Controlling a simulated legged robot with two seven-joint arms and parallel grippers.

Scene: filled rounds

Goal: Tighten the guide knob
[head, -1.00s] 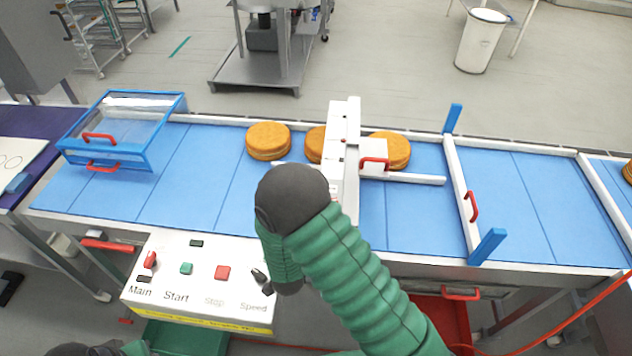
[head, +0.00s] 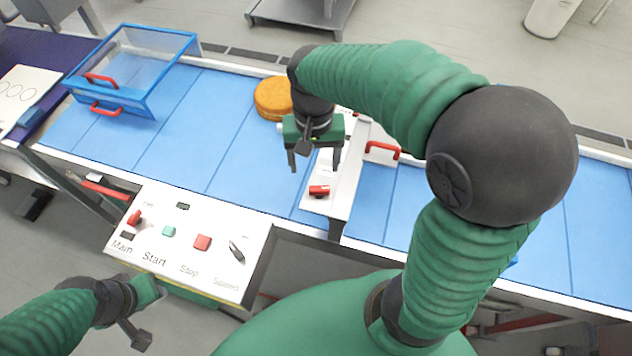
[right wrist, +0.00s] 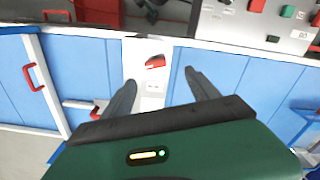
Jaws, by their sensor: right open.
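The guide knob (head: 319,190) is a small red knob on the near part of the white guide unit (head: 341,200) that spans the blue conveyor. In the right wrist view the red knob (right wrist: 155,61) shows ahead of the fingers, between their lines. My right gripper (head: 313,165) is open and empty, above the guide and a little beyond the knob, not touching it. In the right wrist view its two fingers (right wrist: 160,88) stand apart. My left gripper (head: 150,318) is at the lower left, in front of the control panel; its jaws are not clear.
The control panel (head: 190,275) has Main, Start, Stop and Speed controls. An orange round cake (head: 272,98) lies on the conveyor (head: 215,125) behind my right gripper. A blue-framed clear cover (head: 150,95) stands at left. A red handle (head: 383,150) is right of the guide.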

